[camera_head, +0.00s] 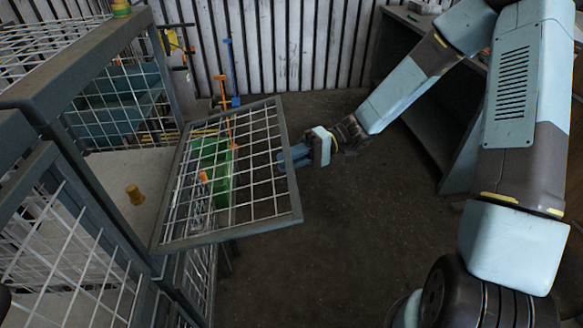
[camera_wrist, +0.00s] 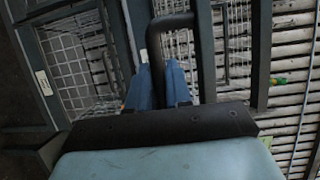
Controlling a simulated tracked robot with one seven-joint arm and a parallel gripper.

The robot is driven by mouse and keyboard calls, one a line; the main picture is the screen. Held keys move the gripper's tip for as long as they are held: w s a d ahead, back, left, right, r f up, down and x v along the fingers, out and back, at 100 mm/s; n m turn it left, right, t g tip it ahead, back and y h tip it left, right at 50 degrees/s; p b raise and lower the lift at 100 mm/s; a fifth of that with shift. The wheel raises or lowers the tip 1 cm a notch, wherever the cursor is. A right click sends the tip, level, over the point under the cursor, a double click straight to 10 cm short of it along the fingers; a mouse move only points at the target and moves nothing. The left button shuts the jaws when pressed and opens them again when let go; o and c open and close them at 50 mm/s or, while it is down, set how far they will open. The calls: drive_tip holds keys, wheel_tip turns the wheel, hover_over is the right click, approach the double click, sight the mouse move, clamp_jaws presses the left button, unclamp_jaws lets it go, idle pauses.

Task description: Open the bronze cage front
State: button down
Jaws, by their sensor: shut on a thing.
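The cage front (camera_head: 230,236) is a wire-mesh door in a dark grey frame, in the middle left of the head view. It stands swung out from the cage (camera_head: 92,62), leaving the opening behind it uncovered. My gripper (camera_head: 287,158) is at the door's right, free edge, with its fingertips partly hidden by the frame and mesh. In the wrist view, my blue fingers (camera_wrist: 172,85) are shut on a dark U-shaped handle (camera_wrist: 153,42).
A green crate (camera_head: 217,180) shows through the door mesh. A tool with an orange handle (camera_head: 228,115) is near it. A dark bench (camera_head: 400,55) stands at the back right. Dark floor between door and bench is clear. A yellow-green piece (camera_head: 121,8) sits on the cage's top.

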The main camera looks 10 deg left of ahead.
drive_tip(key=shift+a+r, duration=0.2)
drive_tip(key=shift+r, duration=1.15)
drive_tip(key=c, duration=1.1)
unclamp_jaws()
drive_tip(key=v, duration=1.3)
drive_tip(key=shift+w+d, duration=0.2)
drive_tip(key=shift+d, duration=0.1)
